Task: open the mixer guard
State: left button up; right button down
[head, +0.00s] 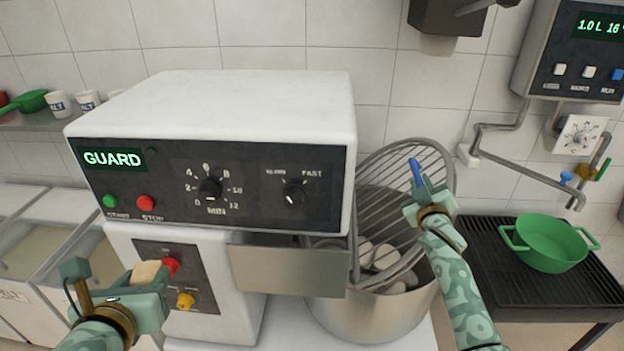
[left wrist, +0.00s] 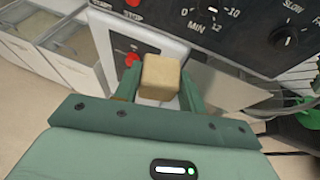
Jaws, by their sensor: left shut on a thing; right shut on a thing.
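The mixer's wire guard (head: 385,165) stands tilted up over the steel bowl (head: 375,318), leaving a gap above the bowl's rim. Its blue handle (head: 416,172) is between the fingers of my right gripper (head: 425,188), which is shut on it. Several pale lumps (head: 382,257) show in the bowl. The white mixer (head: 230,105) shows a lit GUARD sign (head: 112,158) on its dark panel. My left gripper (head: 138,278) is shut on a beige block (head: 147,272) in front of the mixer's lower panel; the block also shows in the left wrist view (left wrist: 160,77).
A green pot (head: 550,245) stands on a black rack (head: 500,270) at the right. A water meter (head: 580,60) with pipes hangs on the tiled wall. Several cups (head: 58,103) stand on a shelf at the left. Open bins (head: 40,245) are below them.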

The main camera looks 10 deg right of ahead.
pick_arm(q)
jog(key=shift+a+r, duration=0.15)
jog(key=shift+r, duration=0.5)
pick_arm(e)
jog(key=w+a+r+n, duration=0.1)
jog(key=a+r+n, duration=0.1)
jog(key=a, duration=0.4)
jog(key=w+a+r+n, duration=0.1)
jog(key=a+r+n, duration=0.1)
jog(key=a, duration=0.3)
jog(key=shift+w+a+r+n, duration=0.2)
jog(key=shift+w+a+n, duration=0.2)
jog(key=shift+n, duration=0.4)
jog(key=c, duration=1.3)
grip_release()
jog(key=shift+c, duration=0.2)
jog(key=shift+d, duration=0.1)
